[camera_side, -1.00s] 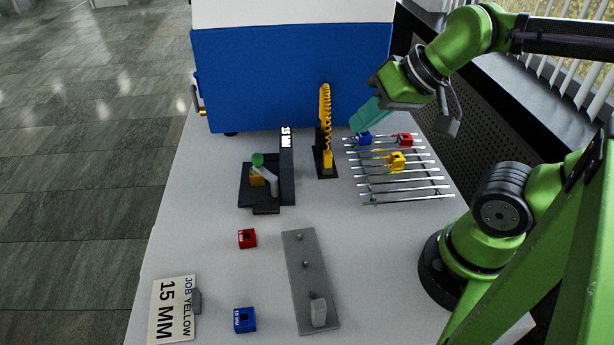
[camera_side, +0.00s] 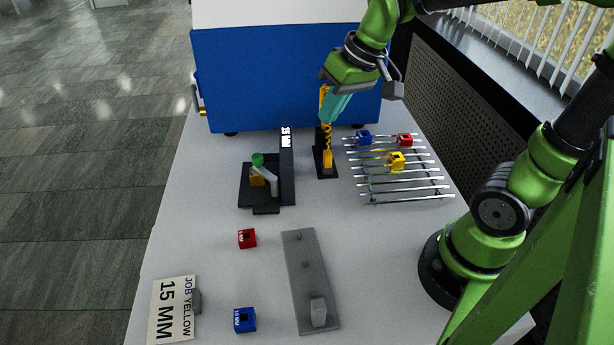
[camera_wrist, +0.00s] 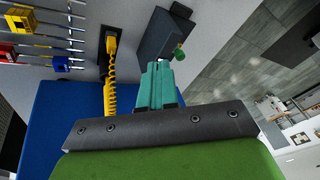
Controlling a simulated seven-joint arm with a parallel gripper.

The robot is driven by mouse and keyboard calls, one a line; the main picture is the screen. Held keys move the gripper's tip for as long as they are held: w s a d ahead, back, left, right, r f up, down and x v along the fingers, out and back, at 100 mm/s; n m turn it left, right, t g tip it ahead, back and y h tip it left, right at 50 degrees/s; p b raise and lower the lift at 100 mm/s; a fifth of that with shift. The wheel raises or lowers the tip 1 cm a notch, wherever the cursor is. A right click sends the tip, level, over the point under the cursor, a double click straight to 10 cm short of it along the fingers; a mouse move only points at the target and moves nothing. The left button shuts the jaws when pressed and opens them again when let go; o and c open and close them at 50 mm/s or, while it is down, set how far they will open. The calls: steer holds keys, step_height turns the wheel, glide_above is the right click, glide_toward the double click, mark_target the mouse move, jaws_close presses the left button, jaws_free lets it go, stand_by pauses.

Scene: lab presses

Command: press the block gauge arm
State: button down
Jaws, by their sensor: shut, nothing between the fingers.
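The block gauge (camera_side: 284,182) is a dark fixture left of the table's middle, with a 15 MM label on its upright plate. Its light grey arm (camera_side: 266,180) slants over a yellow block (camera_side: 257,179), and a green knob (camera_side: 257,159) sits at the top. My gripper (camera_side: 326,121) has teal fingers, shut and empty, above and to the right of the gauge, in front of the yellow coiled stand. In the wrist view the fingers (camera_wrist: 160,66) point toward the gauge (camera_wrist: 160,32), whose green knob (camera_wrist: 180,54) is apart from them.
The yellow coiled stand (camera_side: 327,158) is close below my gripper. A wire rack (camera_side: 400,186) holds blue, red and yellow blocks at right. A blue box (camera_side: 265,80) stands behind. Red (camera_side: 247,239) and blue (camera_side: 245,320) blocks, a grey plate (camera_side: 300,255) and a sign (camera_side: 172,310) are in front.

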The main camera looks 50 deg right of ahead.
steer(key=w+d+f+n+g, duration=0.1)
steer(key=w+n, duration=0.4)
steer(key=w+f+n+g+y, duration=0.1)
steer(key=w+f+n, duration=0.1)
steer(key=w+n, duration=0.3)
steer(key=w+d+f+n+g+y, duration=0.1)
steer(key=w+f+n+g, duration=0.1)
steer(key=w+n, duration=0.3)
steer(key=shift+w+d+f+n, duration=0.2)
steer(key=shift+w+d+n, duration=0.1)
steer(key=shift+w+n, duration=0.15)
steer(key=shift+w+a+r+n, duration=0.1)
steer(key=shift+r+n, duration=0.2)
steer(key=shift+n, duration=0.55)
steer(key=shift+s+a+r+n, duration=0.1)
steer(key=shift+r+n, duration=0.15)
steer(key=shift+n, duration=0.6)
steer(key=shift+w+a+r+n, duration=0.1)
steer(key=shift+r+n, duration=0.2)
steer(key=shift+n, duration=0.55)
steer(key=x, duration=1)
